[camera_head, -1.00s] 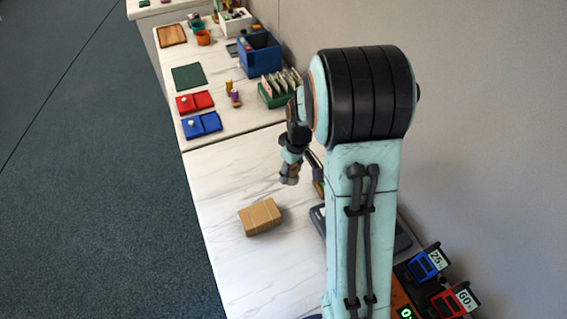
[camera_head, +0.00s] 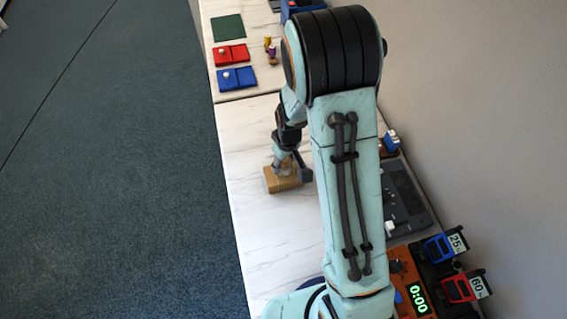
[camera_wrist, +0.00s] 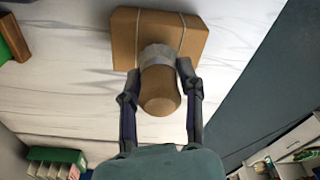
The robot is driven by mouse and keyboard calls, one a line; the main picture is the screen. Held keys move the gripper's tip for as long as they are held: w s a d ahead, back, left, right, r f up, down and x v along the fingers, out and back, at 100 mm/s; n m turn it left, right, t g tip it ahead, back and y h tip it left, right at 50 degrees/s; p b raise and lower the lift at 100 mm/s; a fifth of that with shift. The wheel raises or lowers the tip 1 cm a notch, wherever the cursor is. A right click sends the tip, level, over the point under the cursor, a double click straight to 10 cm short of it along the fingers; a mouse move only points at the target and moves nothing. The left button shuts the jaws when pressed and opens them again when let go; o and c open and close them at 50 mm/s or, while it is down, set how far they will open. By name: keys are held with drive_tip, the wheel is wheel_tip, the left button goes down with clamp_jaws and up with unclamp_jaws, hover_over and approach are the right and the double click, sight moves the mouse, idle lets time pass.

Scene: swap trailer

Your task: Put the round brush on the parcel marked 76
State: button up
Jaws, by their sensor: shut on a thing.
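The parcel (camera_head: 270,184) is a brown box tied with pale string, lying on the marble-look worktop; in the wrist view the parcel (camera_wrist: 195,45) is at the top. No number is legible on it. My gripper (camera_wrist: 160,72) is shut on the round brush (camera_wrist: 160,100), which has a rounded wooden body and a pale grey band. The brush's far end overlaps the parcel in the wrist view; I cannot tell whether they touch. In the head view my gripper (camera_head: 286,163) is at the parcel and the brush is not clear.
Red (camera_head: 230,55) and blue (camera_head: 237,78) flat trays lie on the farther worktop beside small figures (camera_head: 270,48). A dark flat device (camera_head: 405,200) and an orange unit reading 0:00 (camera_head: 408,290) stand at the right, by the wall. The worktop left of the parcel is clear.

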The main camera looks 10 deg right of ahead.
drive_tip(key=shift+f, duration=0.6)
drive_tip(key=shift+f, duration=0.1)
drive_tip(key=o, duration=1)
drive_tip(key=shift+o, duration=0.2)
wheel_tip(320, 180, up, 13)
drive_tip(key=s, duration=0.2)
drive_tip(key=s+r+m, duration=0.2)
drive_tip(key=s+r, duration=0.1)
drive_tip(key=s, duration=0.6)
drive_tip(key=s+a+r+m+g, duration=0.1)
drive_tip(key=s+r, duration=0.2)
drive_tip(key=s, duration=0.7)
drive_tip(key=shift+s+a+r+m, duration=0.15)
drive_tip(key=shift+s+r+m, duration=0.15)
drive_tip(key=shift+r+m, duration=0.1)
